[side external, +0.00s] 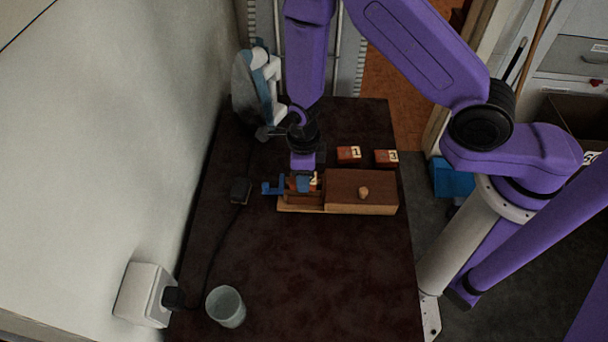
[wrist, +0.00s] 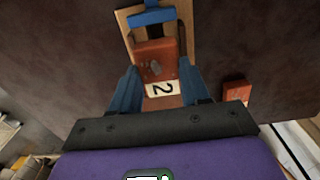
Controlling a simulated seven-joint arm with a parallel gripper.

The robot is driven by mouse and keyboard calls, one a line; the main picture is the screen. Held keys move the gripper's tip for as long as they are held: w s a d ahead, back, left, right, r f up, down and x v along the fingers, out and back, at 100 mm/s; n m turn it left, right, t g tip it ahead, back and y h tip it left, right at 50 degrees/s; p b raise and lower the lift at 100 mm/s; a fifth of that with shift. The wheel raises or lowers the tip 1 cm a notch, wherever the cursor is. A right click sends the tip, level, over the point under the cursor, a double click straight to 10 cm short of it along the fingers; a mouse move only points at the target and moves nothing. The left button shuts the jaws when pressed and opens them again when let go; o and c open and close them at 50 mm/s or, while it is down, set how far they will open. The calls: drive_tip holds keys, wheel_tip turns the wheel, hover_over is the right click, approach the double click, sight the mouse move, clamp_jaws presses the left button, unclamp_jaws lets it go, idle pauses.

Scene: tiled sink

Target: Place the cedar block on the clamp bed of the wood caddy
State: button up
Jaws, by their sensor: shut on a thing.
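My gripper (wrist: 158,66) is shut on a reddish-brown block (wrist: 155,54) with a white "2" label, taken here as the cedar block. A small grey spot shows on its top. The wood caddy (side external: 360,205) has a pale base, a brown box part with a round knob on the right, and a blue clamp (side external: 272,188) at the left end. In the side view my gripper (side external: 303,184) is low over the open clamp bed, hiding much of the block. The wrist view shows the block in line with the blue clamp (wrist: 151,16). Whether it touches the bed is unclear.
Two more labelled reddish blocks, one on the left (side external: 348,154) and one on the right (side external: 386,157), lie behind the caddy. A grey cup (side external: 226,306) stands at the front. A dark plug-like item (side external: 241,190) and cable lie left. The front middle tabletop is clear.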

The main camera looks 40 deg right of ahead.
drive_tip(key=shift+d+f, duration=0.1)
drive_tip(key=shift+f, duration=0.45)
drive_tip(key=shift+f, duration=0.1)
drive_tip(key=o, duration=1)
drive_tip(key=shift+o, duration=0.2)
drive_tip(key=shift+r, duration=0.65)
wheel_tip(320, 180, up, 11)
